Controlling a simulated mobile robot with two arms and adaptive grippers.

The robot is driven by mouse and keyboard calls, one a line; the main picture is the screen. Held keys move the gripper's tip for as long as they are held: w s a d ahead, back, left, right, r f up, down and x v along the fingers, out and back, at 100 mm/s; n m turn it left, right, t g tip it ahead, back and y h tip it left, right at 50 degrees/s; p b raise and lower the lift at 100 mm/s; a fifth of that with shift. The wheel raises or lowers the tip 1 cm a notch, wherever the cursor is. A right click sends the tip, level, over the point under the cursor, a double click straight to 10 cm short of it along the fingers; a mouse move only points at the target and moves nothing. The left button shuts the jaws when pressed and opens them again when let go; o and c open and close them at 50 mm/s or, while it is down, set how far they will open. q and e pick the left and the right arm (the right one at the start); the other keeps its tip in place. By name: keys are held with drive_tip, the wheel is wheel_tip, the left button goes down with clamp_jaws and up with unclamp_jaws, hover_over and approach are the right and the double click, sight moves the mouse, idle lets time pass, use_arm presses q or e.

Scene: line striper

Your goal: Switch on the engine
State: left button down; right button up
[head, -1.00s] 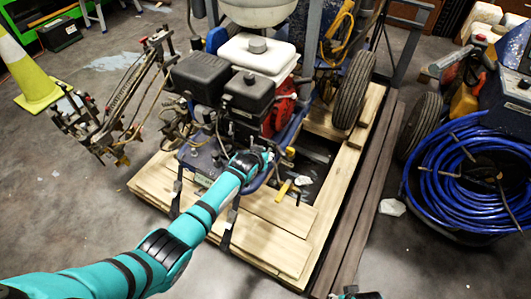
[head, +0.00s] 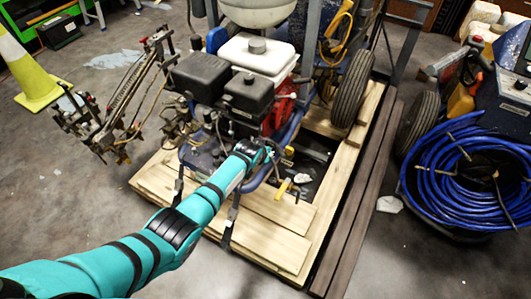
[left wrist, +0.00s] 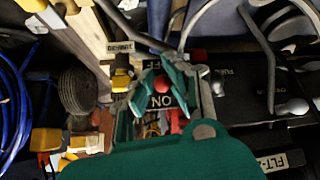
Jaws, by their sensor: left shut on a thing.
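The engine (head: 245,98), with a white tank and black boxes, sits on the blue line striper over a wooden pallet. My left gripper (head: 264,153) reaches to the front of the engine, where its fingertips are too small to make out. In the left wrist view my left gripper (left wrist: 162,86) has its teal fingers closed around a small red knob (left wrist: 162,83). A black label plate (left wrist: 161,101) shows upside-down ON lettering on the near side of the knob and partly hidden OFF lettering beyond it. My right gripper is out of view.
A yellow-handled part (head: 283,188) lies close to the right of my left gripper. The striper's wheel (head: 353,88) stands behind it. A coiled blue hose (head: 465,178) is at the right, a striped cone (head: 30,75) at the left.

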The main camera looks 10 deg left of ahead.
use_arm(q)
drive_tip(key=shift+a, duration=0.4)
drive_tip(key=c, duration=1.2)
unclamp_jaws()
drive_tip(key=shift+c, duration=0.2)
drive_tip(key=shift+d, duration=0.15)
drive_tip(key=v, duration=1.2)
